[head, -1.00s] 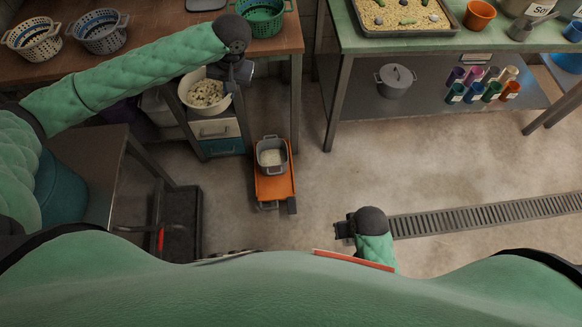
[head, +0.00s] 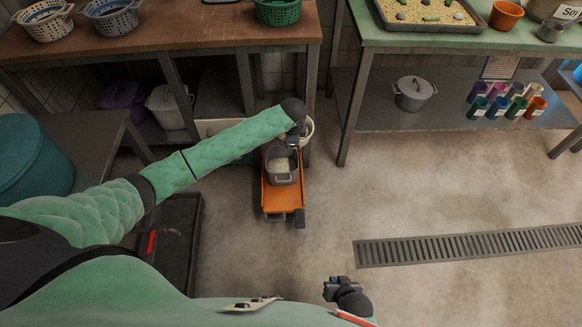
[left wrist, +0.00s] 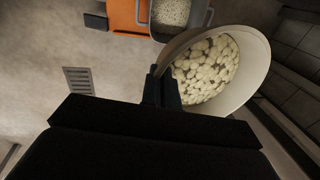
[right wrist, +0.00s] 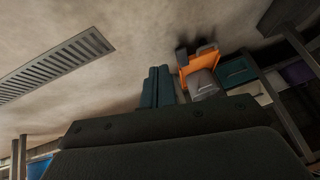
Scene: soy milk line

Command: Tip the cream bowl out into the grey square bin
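The cream bowl (left wrist: 255,68) holds many pale lumps and fills the upper right of the left wrist view. In the head view only part of the bowl (head: 309,130) shows behind my left gripper (head: 294,142). My left gripper (left wrist: 163,88) is shut on the bowl's rim. The grey square bin (head: 284,180) sits on an orange cart and has pale contents. The bowl is close to the bin's far side; the bin (left wrist: 146,14) is partly cut off in the left wrist view. My right gripper (head: 328,289) is low, away from both, its fingers together (right wrist: 159,86) and empty.
The orange cart (head: 283,198) stands on open floor. Behind it is a wooden-topped table (head: 180,35) with baskets. A green-topped table (head: 450,45) with a lower shelf stands at right. A floor drain (head: 465,245) crosses the clear floor at right.

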